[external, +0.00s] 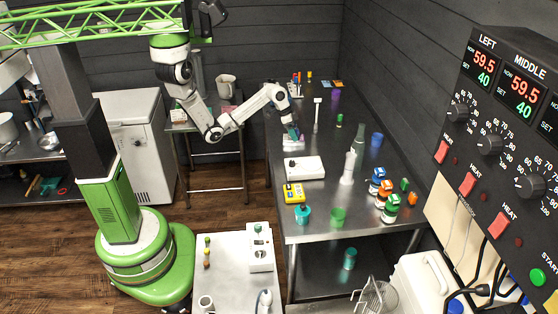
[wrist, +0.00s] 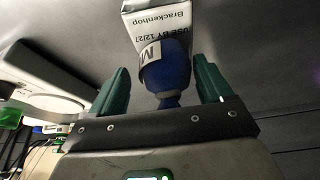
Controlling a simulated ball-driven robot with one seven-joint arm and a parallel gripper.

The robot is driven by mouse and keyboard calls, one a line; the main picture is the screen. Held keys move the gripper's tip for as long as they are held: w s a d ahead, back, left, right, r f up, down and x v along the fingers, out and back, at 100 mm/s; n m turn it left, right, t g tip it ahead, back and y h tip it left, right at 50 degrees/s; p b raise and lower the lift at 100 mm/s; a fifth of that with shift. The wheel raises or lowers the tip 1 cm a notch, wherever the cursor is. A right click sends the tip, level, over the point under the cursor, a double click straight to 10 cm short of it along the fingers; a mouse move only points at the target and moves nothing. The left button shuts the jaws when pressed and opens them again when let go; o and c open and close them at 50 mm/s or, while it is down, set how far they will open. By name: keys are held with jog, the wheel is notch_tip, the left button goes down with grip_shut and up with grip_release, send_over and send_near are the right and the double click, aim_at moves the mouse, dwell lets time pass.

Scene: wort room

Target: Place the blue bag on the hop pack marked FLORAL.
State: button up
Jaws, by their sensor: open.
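The blue bag (wrist: 172,72), with a white label showing an M, sits between the fingers of my gripper (wrist: 161,68) in the wrist view. The fingers are green and open, with a gap on each side of the bag. A white pack (wrist: 155,20) with upside-down text, "Brackenhop" and a use-by date, is just beyond the bag, which overlaps its edge. I cannot tell whether the bag rests on it, and no FLORAL mark is legible. In the external view my gripper (external: 293,132) is low over a white item on the far left of the steel table (external: 335,205).
A white box (external: 305,167) and a yellow device (external: 294,192) lie nearer on the table's left side. A white bottle (external: 348,168) and several coloured jars (external: 380,188) stand to the right. A thin white stand (external: 317,115) is close to the right of my gripper.

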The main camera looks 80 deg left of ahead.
jog(key=p+v, duration=0.1)
jog(key=v, duration=1)
jog(key=shift+r, duration=0.25)
jog(key=shift+s, duration=0.15)
jog(key=shift+n+g+h, duration=0.4)
jog(key=shift+g+h, duration=0.1)
jog(key=shift+h, duration=0.1)
jog(key=s+d+f, duration=0.2)
jog(key=d+f, duration=0.1)
jog(key=d, duration=0.3)
jog(key=s+d+f, duration=0.1)
jog(key=d+f, duration=0.2)
jog(key=d, duration=0.3)
jog(key=s+d+f, duration=0.2)
jog(key=d+f, duration=0.1)
jog(key=d, duration=0.3)
jog(key=shift+s+d+f, duration=0.3)
jog(key=shift+s+f, duration=0.1)
jog(key=s+d+f+g+y, duration=0.1)
jog(key=s+f, duration=0.3)
jog(key=s, duration=0.4)
jog(key=s+d+f+g+y, duration=0.1)
jog(key=s+d+f, duration=0.2)
jog(key=s, duration=0.6)
jog(key=shift+d+f, duration=0.3)
jog(key=shift+f, duration=0.4)
